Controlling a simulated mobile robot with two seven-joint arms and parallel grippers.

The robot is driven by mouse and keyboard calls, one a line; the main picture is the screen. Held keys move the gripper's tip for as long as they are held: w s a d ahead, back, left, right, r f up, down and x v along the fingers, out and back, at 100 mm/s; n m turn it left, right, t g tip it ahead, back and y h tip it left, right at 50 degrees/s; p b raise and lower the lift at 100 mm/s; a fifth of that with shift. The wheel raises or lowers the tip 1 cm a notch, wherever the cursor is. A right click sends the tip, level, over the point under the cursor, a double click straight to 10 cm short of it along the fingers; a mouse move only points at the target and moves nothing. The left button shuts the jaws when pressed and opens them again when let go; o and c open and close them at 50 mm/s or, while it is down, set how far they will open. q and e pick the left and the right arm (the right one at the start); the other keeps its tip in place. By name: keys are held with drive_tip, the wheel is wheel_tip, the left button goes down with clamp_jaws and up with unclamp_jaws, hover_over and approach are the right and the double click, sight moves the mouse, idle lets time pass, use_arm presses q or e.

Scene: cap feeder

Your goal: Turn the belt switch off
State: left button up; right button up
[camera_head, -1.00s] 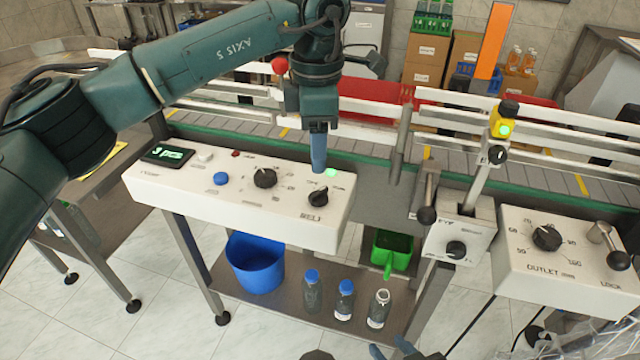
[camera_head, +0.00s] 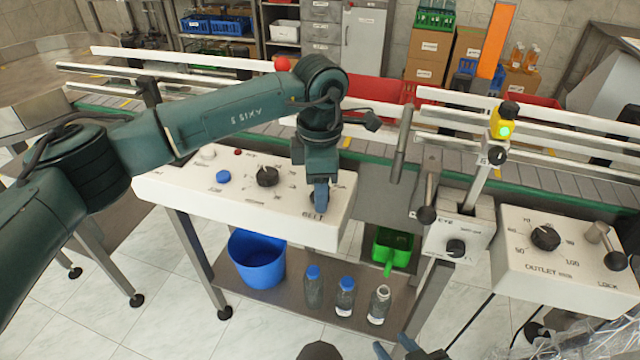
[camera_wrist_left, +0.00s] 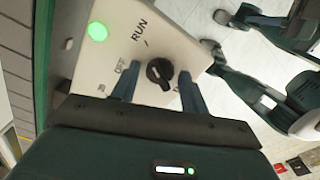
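The belt switch is a black rotary knob (camera_wrist_left: 160,73) on the white control box (camera_head: 240,214), marked BELT. In the wrist view, RUN and OFF are printed beside it, and a green lamp (camera_wrist_left: 97,31) glows near RUN. I cannot tell exactly which mark the knob points at. My left gripper (camera_wrist_left: 158,88) is open, with one blue finger on each side of the knob and gaps showing. In the head view, the left gripper (camera_head: 321,205) covers the knob and lamp. My right gripper (camera_head: 393,346) is partly in view at the bottom edge, fingers apart and empty.
A blue button (camera_head: 223,177) and another black knob (camera_head: 267,176) sit left of the gripper on the box. The conveyor (camera_head: 380,150) with white rails runs behind. The eye post (camera_head: 480,175) and outlet box (camera_head: 560,255) stand to the right.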

use_arm(q)
drive_tip(key=c, duration=0.7)
drive_tip(key=shift+c, duration=0.2)
use_arm(e)
drive_tip(key=shift+w+a+r, duration=0.1)
drive_tip(key=shift+r, duration=0.15)
